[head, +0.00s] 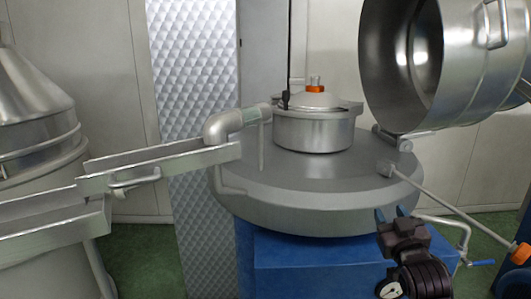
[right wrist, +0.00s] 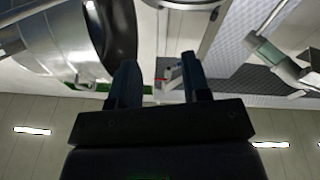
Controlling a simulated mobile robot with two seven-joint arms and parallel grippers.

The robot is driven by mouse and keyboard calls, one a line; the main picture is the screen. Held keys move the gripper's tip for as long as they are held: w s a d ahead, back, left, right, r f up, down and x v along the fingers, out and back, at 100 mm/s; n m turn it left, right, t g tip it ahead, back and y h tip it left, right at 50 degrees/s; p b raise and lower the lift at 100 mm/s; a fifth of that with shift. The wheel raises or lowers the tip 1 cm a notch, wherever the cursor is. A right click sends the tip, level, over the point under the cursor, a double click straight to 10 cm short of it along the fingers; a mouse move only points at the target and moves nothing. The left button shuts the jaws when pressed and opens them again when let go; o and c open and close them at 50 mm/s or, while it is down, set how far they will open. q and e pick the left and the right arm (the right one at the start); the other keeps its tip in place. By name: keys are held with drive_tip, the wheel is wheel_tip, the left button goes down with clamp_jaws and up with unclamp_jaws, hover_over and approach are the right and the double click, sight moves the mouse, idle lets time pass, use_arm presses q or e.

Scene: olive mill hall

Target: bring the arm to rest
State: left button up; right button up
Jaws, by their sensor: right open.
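My right gripper (head: 393,214) is at the lower right of the head view, in front of the round grey machine top. Its two fingers stand apart with nothing between them. In the right wrist view the same gripper (right wrist: 158,75) shows two dark, separated fingers with an empty gap. That view appears upside down, with ceiling lights in its lower part. My left gripper is in neither view.
A round grey machine (head: 290,190) on a blue base (head: 310,262) carries a lidded pot (head: 312,132). A large open steel drum (head: 470,60) hangs at upper right. A metal chute (head: 160,165) runs left. A rod with an orange end (head: 521,254) lies right of my gripper.

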drive_tip(key=s+a+f+g+y, duration=0.1)
drive_tip(key=s+f+g, duration=0.1)
drive_tip(key=s+f, duration=0.6)
drive_tip(key=s+a+f+g, duration=0.15)
drive_tip(key=s+f, duration=0.35)
drive_tip(key=f, duration=0.8)
drive_tip(key=s+f+g, duration=0.2)
drive_tip(key=s+f, duration=0.4)
drive_tip(key=s, duration=0.2)
drive_tip(key=s+d+f+m+g, duration=0.1)
drive_tip(key=s+f+g, duration=0.2)
drive_tip(key=s+f, duration=0.3)
drive_tip(key=s, duration=0.3)
drive_tip(key=shift+d+f+m+h, duration=0.25)
drive_tip(key=shift+d+m+h, duration=0.05)
drive_tip(key=shift+h, duration=0.1)
